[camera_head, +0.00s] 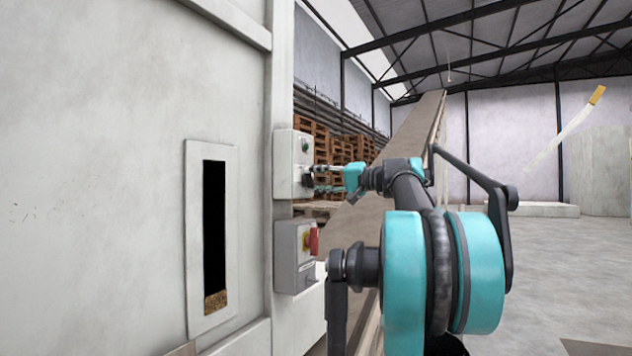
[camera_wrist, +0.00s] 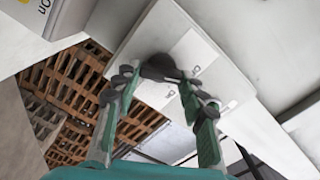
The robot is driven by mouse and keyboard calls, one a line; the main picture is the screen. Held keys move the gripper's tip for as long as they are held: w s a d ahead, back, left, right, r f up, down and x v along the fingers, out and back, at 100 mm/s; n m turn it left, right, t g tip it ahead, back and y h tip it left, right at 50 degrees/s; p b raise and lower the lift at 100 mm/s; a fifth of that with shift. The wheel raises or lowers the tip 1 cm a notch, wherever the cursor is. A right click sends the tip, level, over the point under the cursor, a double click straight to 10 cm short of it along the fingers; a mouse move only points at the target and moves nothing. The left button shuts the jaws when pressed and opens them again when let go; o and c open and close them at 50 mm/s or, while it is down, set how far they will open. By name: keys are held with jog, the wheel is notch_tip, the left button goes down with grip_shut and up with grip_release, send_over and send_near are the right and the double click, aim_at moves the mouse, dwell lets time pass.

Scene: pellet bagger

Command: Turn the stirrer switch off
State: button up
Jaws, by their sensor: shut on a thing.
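The stirrer switch is a black knob (camera_wrist: 160,67) on a light grey box (camera_head: 284,180) fixed to the machine's side. In the head view the knob shows only partly, below a small green button (camera_head: 305,145). My gripper (camera_head: 313,172) reaches the box from the right. In the wrist view my gripper (camera_wrist: 165,82) has one finger on each side of the knob and is shut on it. Small marks are printed on the white label (camera_wrist: 190,65) beside the knob. I cannot read which position the knob points to.
A second grey box (camera_head: 290,268) with a red and yellow switch (camera_head: 311,240) sits just below. The pale machine wall (camera_head: 90,180) with a dark slot window (camera_head: 214,220) fills the left. Stacked wooden pallets (camera_head: 330,145) stand behind. The floor at right is open.

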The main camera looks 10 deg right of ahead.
jog(key=shift+n, duration=0.4)
jog(key=o, duration=1.2)
jog(key=shift+c, duration=0.2)
jog(key=shift+s, duration=0.1)
jog(key=v, duration=1.2)
jog(key=shift+a+f, duration=0.1)
